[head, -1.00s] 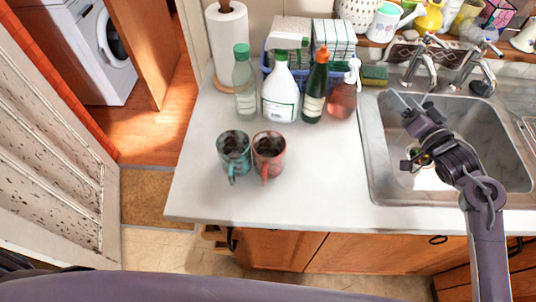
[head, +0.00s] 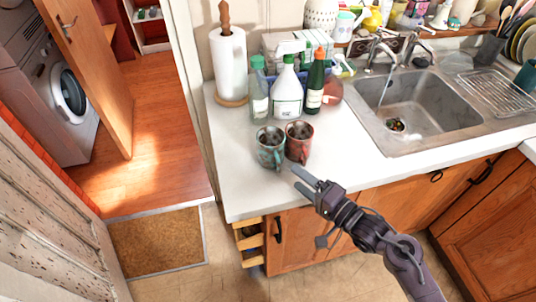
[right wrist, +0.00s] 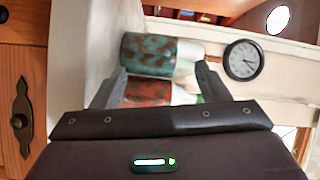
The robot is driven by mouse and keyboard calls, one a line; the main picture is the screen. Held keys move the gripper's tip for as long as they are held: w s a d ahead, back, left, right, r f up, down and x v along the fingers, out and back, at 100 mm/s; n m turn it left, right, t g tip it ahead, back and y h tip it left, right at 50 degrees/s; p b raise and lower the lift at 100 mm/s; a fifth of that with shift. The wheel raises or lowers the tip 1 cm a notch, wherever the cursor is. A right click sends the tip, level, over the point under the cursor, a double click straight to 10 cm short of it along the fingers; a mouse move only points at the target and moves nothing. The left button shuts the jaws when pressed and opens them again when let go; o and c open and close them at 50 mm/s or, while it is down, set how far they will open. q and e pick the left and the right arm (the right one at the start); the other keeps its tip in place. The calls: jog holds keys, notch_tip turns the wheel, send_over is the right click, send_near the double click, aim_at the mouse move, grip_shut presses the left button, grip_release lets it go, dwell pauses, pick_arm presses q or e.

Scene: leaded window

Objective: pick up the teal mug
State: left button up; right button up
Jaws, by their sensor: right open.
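The teal mug (head: 268,153), mottled teal and brown, stands upright near the counter's front edge, its handle facing the front. The red mug (head: 301,136) stands close beside it on the right. My right gripper (head: 300,180) is open and empty, just in front of the two mugs and apart from them. In the right wrist view, the teal mug (right wrist: 147,54) and the red mug (right wrist: 150,93) show sideways beyond the spread fingers (right wrist: 160,76). The left gripper is not in view.
Bottles (head: 287,96) and a paper towel roll (head: 229,62) stand behind the mugs. The sink (head: 425,105) lies to the right, with taps behind it. Bare white counter (head: 232,150) lies left of the mugs. A cabinet (head: 300,235) is below the counter edge.

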aim_at(270, 156)
jog(key=shift+w+a+f+p, duration=0.15)
jog(key=shift+w+a, duration=0.15)
jog(key=shift+w, duration=0.2)
jog(key=shift+w+a+r+p, duration=0.15)
jog(key=shift+w+a, duration=0.1)
jog(key=shift+w, duration=0.25)
jog(key=x, duration=0.2)
jog(key=p+x, duration=0.1)
jog(key=shift+w+a+f, duration=0.1)
jog(key=shift+a+f, duration=0.05)
jog(key=shift+f, duration=0.15)
jog(key=shift+w+a+f, duration=0.2)
jog(key=shift+w+a, duration=0.1)
jog(key=c, duration=1.2)
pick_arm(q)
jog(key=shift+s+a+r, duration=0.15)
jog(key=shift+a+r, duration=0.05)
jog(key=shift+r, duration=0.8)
pick_arm(e)
jog(key=shift+r, duration=0.1)
